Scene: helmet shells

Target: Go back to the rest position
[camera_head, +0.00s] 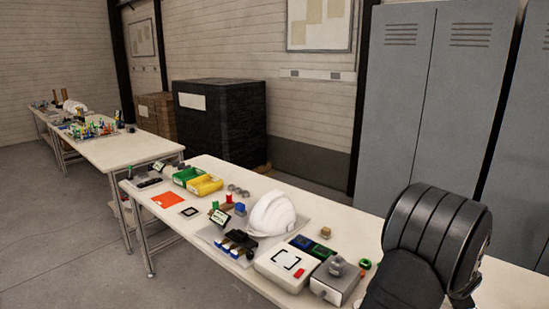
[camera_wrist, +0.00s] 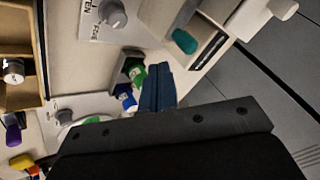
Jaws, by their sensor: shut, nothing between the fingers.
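My gripper shows in the wrist view, where its two dark blue fingers (camera_wrist: 158,72) are together with nothing between them. The fingers appear over the table, in front of a small dark holder (camera_wrist: 127,66) with green and blue pieces beside it. In the head view my black arm fills the lower right, and its fingers cannot be made out there. A white helmet shell (camera_head: 271,213) sits on the table, left of my arm and apart from it.
The white table (camera_head: 372,230) carries a white box (camera_head: 287,266), a grey box with a knob (camera_head: 336,279), and green (camera_head: 187,175) and yellow (camera_head: 205,185) bins. Grey lockers (camera_head: 400,100) stand behind it. The wrist view shows a wooden tray (camera_wrist: 28,93) at the left.

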